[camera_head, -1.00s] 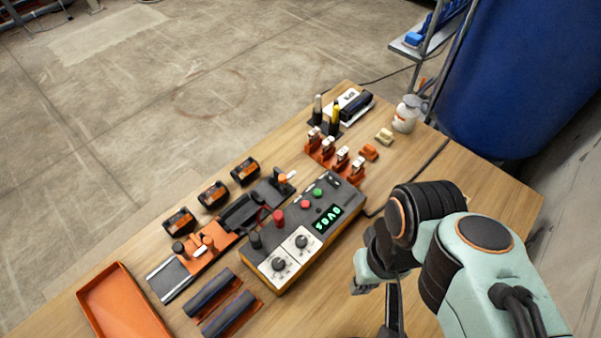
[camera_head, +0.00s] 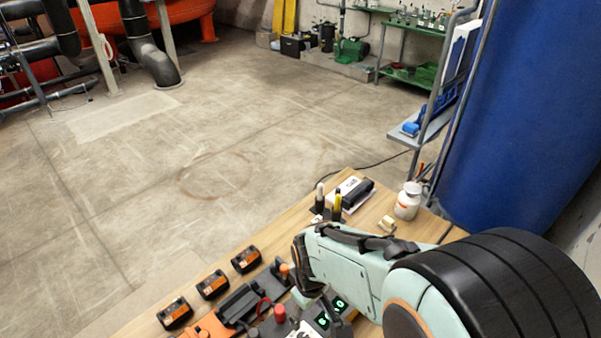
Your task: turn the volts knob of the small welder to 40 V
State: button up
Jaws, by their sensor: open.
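The small welder (camera_head: 265,328) is at the bottom edge of the view, mostly cut off or hidden by my arm. Its green lit display (camera_head: 322,322) shows only in part, so I cannot read it. A red terminal (camera_head: 279,313) stands on its top. A sliver of white dial plate (camera_head: 303,332) shows at the bottom edge. I cannot see the volts knob or its setting clearly. My gripper (camera_head: 337,322) is only partly in view, a dark shape over the welder's display area. Its jaws are open, with the fingertips mostly hidden; I cannot tell whether it touches the welder.
Several black and orange boxes (camera_head: 212,285) line the table's left side. Beyond my arm are a black device on a white sheet (camera_head: 352,190), upright markers (camera_head: 337,203), a beige block (camera_head: 387,223) and a white jar (camera_head: 408,200). A blue tank (camera_head: 515,130) stands at right.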

aim_at(303, 337)
jog(key=shift+g, duration=0.4)
jog(key=f, duration=0.2)
jog(key=s+f, duration=0.1)
jog(key=f, duration=0.2)
jog(key=a+f, duration=0.1)
jog(key=f, duration=0.1)
jog(key=shift+s+f, duration=0.15)
jog(key=shift+f, duration=0.65)
grip_shut()
